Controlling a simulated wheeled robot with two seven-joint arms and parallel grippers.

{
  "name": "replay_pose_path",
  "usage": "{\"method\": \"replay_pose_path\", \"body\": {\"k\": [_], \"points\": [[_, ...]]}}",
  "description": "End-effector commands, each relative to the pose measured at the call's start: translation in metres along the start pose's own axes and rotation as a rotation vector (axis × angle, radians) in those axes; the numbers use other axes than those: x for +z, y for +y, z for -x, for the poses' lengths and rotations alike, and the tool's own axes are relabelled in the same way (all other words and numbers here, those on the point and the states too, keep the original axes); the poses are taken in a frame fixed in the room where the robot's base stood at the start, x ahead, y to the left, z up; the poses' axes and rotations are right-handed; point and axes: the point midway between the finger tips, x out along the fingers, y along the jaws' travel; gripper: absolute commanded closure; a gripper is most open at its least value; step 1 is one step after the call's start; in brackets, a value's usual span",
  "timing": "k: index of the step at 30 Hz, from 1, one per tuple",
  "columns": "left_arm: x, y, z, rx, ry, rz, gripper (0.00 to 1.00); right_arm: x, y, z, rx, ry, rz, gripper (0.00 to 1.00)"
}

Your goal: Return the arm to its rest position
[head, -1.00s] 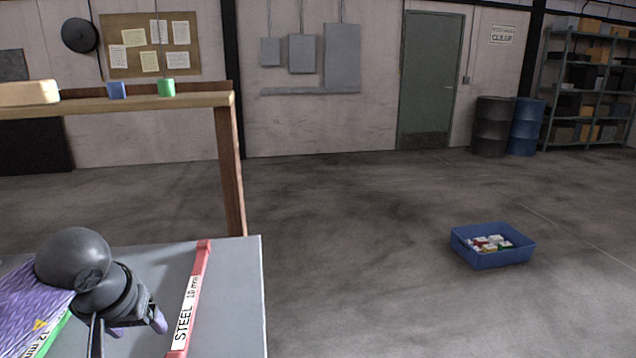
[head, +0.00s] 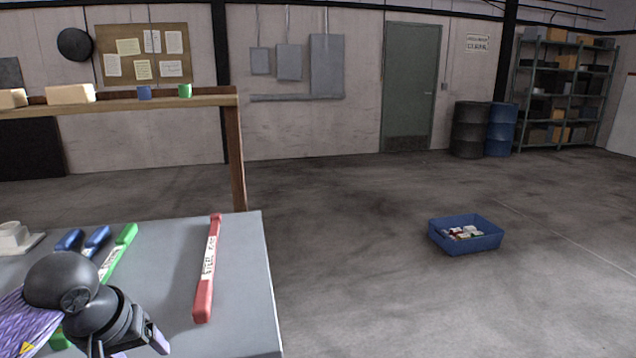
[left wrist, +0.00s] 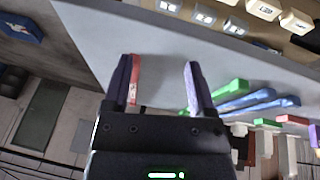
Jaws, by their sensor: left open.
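My left gripper (head: 140,345) is low at the left of the head view, above the grey table (head: 245,300). A red bar (head: 209,270) with a white label lies on the table to the right of the gripper. It also shows beside the left-hand finger in the left wrist view (left wrist: 134,82). My right gripper is in neither view.
A green bar (head: 118,252) and blue bars (head: 97,241) lie behind the left gripper. A wooden shelf (head: 205,101) holds blocks farther back. A blue bin (head: 466,235) with small items stands on the floor at right. Open floor lies between.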

Motion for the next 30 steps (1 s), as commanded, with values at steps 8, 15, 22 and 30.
{"method": "replay_pose_path", "body": {"k": [8,15,22,30], "points": [[0.031,0.041,-0.044,0.273,-0.242,0.369,0.27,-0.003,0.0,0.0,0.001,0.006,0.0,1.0],[0.068,0.094,-0.107,0.619,-0.853,1.439,0.27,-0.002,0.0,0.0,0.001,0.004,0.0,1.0],[0.127,0.015,-0.239,-0.412,1.086,-2.417,0.27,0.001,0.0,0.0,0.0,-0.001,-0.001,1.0],[0.36,-0.12,-0.319,-0.09,0.11,-1.205,0.27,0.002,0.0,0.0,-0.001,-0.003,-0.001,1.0]]}}
